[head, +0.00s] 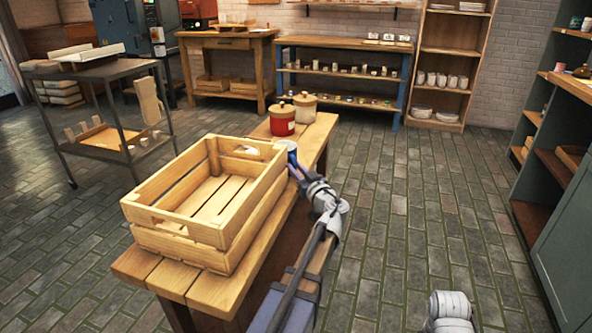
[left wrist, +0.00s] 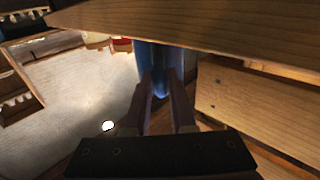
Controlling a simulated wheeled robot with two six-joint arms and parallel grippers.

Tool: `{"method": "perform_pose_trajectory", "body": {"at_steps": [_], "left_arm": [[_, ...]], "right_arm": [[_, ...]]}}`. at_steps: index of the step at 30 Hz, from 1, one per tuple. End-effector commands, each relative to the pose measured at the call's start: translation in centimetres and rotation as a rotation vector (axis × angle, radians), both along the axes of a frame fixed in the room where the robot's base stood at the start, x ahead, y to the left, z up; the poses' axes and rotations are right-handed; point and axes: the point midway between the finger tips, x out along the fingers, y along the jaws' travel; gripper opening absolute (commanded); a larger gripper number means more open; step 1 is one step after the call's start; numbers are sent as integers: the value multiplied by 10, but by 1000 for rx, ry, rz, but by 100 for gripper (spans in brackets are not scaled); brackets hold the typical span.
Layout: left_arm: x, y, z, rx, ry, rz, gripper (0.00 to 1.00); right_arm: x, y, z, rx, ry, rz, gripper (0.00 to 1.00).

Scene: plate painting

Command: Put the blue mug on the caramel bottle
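The blue mug (head: 291,149) stands on the wooden bench just beyond the right rear side of the wooden crate. Its lower part is hidden by my left gripper (head: 296,167). In the left wrist view the blue body (left wrist: 154,58) lies straight ahead of my left gripper (left wrist: 160,82), with blue showing between the two fingers. The fingers are a small gap apart; I cannot tell whether they press on the mug. I cannot make out a caramel bottle in either view. My right gripper is out of view.
A metal cart (head: 110,75) is left. A green cabinet (head: 565,220) is right. Open floor lies between.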

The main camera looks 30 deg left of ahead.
Motion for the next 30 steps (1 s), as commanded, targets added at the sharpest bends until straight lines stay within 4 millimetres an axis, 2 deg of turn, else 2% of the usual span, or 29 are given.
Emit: {"method": "perform_pose_trajectory", "body": {"at_steps": [1, 6, 16, 30], "left_arm": [[0, 0, 0, 0, 0, 0, 30], [0, 0, 0, 0, 0, 0, 47], [-1, -1, 5, 0, 0, -1, 47], [-48, -78, -2, 0, 0, -3, 47]], "right_arm": [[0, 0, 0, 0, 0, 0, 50], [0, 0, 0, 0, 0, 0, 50], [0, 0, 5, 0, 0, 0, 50], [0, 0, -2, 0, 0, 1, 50]]}}
